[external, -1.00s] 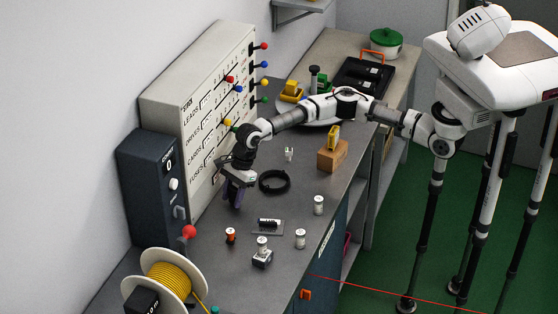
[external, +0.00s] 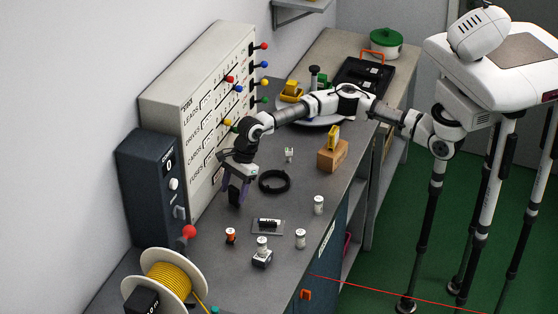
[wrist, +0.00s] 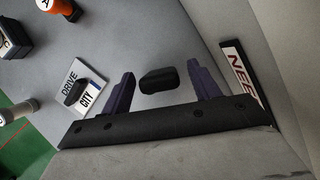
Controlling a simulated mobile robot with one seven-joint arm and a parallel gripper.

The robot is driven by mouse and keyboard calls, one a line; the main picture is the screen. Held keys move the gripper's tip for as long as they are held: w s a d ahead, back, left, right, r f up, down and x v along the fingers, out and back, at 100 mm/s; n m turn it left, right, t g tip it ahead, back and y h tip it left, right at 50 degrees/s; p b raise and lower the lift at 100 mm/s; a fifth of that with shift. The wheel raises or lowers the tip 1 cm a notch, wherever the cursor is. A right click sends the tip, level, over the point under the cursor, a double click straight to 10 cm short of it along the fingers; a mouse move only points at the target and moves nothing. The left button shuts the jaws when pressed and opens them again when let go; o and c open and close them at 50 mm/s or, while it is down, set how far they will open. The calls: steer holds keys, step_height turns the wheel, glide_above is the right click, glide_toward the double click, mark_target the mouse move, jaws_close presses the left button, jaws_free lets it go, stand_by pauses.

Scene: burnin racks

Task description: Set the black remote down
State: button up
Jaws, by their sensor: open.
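The black remote, a small dark rounded block (wrist: 158,80), lies on the grey bench in the wrist view. It sits between the two purple fingers of my gripper (wrist: 161,72), with a gap on each side. The fingers are spread and hold nothing. In the external view my gripper (external: 234,190) points down, low over the bench beside the panel. The remote cannot be made out there.
A black cable coil (external: 274,181) lies right of my gripper. The lever panel (external: 190,120) and dark control box (external: 150,170) stand left.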

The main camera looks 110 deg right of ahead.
steer(key=b+v, duration=0.2)
steer(key=v, duration=0.8)
